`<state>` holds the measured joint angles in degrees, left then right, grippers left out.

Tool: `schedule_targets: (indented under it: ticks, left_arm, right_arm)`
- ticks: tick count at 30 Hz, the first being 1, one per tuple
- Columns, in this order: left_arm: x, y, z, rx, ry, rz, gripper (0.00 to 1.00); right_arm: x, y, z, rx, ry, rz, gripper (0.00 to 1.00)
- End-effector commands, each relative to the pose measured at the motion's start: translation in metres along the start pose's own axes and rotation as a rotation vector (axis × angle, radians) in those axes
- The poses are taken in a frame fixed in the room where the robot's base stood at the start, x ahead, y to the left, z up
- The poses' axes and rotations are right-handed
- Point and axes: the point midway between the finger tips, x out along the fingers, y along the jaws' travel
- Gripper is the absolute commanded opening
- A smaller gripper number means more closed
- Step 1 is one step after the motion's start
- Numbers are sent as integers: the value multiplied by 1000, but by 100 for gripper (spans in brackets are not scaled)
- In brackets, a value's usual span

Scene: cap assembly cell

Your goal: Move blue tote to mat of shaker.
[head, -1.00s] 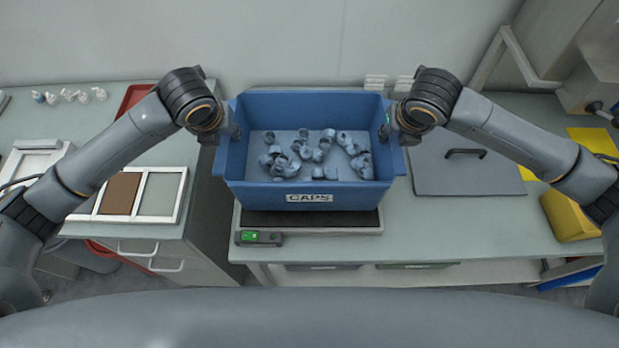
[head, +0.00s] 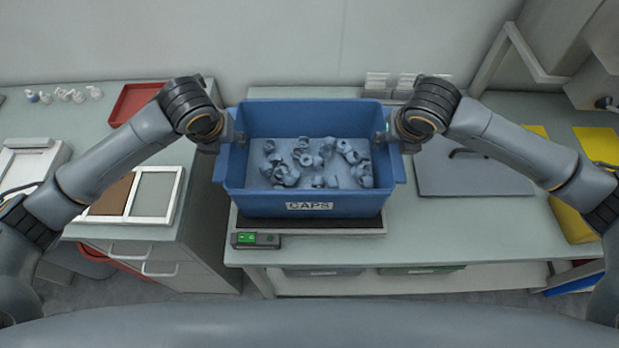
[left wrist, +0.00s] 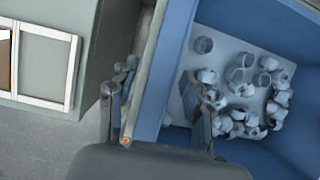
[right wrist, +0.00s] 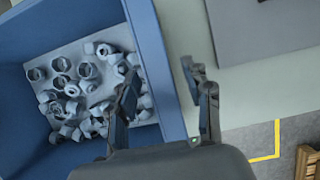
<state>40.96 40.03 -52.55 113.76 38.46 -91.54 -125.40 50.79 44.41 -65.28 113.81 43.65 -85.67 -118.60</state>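The blue tote (head: 305,206), labelled CAPS and holding several grey caps (head: 310,160), sits upright over the dark mat (head: 310,224) of the shaker (head: 345,233). It appears to rest on the mat, though its underside is hidden. My left gripper (head: 232,137) is at the tote's left wall; in the left wrist view its fingers (left wrist: 162,100) stand apart on either side of that wall. My right gripper (head: 388,138) is at the right wall; in the right wrist view its fingers (right wrist: 166,98) also straddle the wall with gaps. Both look open.
A grey board with a black handle (head: 475,170) lies right of the tote. Yellow items (head: 572,220) lie further right. A red tray (head: 137,100) and a framed panel (head: 155,195) are on the left bench. A small box with a green display (head: 255,240) is at the shaker's front left.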

Motion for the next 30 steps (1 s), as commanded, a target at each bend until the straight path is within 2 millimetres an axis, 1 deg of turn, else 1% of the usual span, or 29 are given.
schedule_targets:
  ticks: [5, 8, 11, 18, 21, 25, 27, 30]
  left_arm:
    - [-1, 0, 0, -1, 0, -1, 50]
    - [-8, 0, 1, 0, -2, -2, 50]
    - [-22, 0, 2, 1, -5, -2, 50]
    - [-74, 0, 2, 1, -6, -3, 50]
    - [-92, 0, 1, 2, -5, -1, 50]
    - [-110, 0, 1, -1, -3, -1, 50]
    - [-116, 0, 1, 0, -2, -1, 50]
    - [-120, 0, 0, -1, -1, 0, 50]
  right_arm:
    - [0, 0, 0, 1, 0, 1, 49]
    - [0, 0, 0, 1, 0, 1, 49]
    - [0, 0, 0, 1, 0, 1, 49]
    - [0, 0, 0, 1, 0, 1, 49]
    - [0, 0, 0, 2, 0, 1, 49]
    - [0, 0, 0, 1, 0, 1, 49]
    - [0, 0, 0, 2, 0, 1, 49]
    - [-4, 0, 1, 1, -1, 2, 49]
